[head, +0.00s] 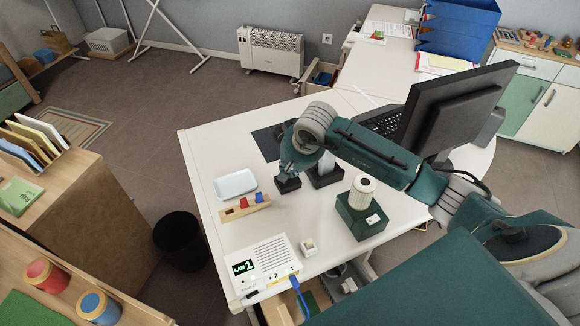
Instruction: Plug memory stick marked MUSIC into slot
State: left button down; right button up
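A wooden block (246,210) on the white desk holds a red stick (244,203) and a blue stick (259,198). They look like memory sticks, but no MUSIC marking is readable. A white box (268,262) with a "LAN 1" display stands at the desk's front edge. Its front has marks 1 and 2, and a blue cable (299,294) hangs from it. I cannot make out which opening is the slot. My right gripper (288,184) points down over the desk, behind and right of the wooden block. Its fingers are too small and dark to read. My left gripper is out of view.
A white tray (235,183) lies behind the block. A green box with a white cylinder (363,190) stands right of my gripper. A small white holder (308,247) is beside the LAN box. A monitor (455,105) stands behind my arm. A black bin (181,240) stands left of the desk.

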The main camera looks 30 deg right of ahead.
jog(key=shift+f+b, duration=0.25)
jog(key=shift+b, duration=0.15)
jog(key=shift+f+b, duration=0.25)
jog(key=shift+b, duration=0.65)
dwell(2.3)
jog(key=shift+f+b, duration=0.35)
dwell(0.7)
jog(key=shift+s+b, duration=0.1)
jog(key=shift+b, duration=0.2)
dwell(1.1)
jog(key=o, duration=0.8)
jog(key=shift+o, duration=0.2)
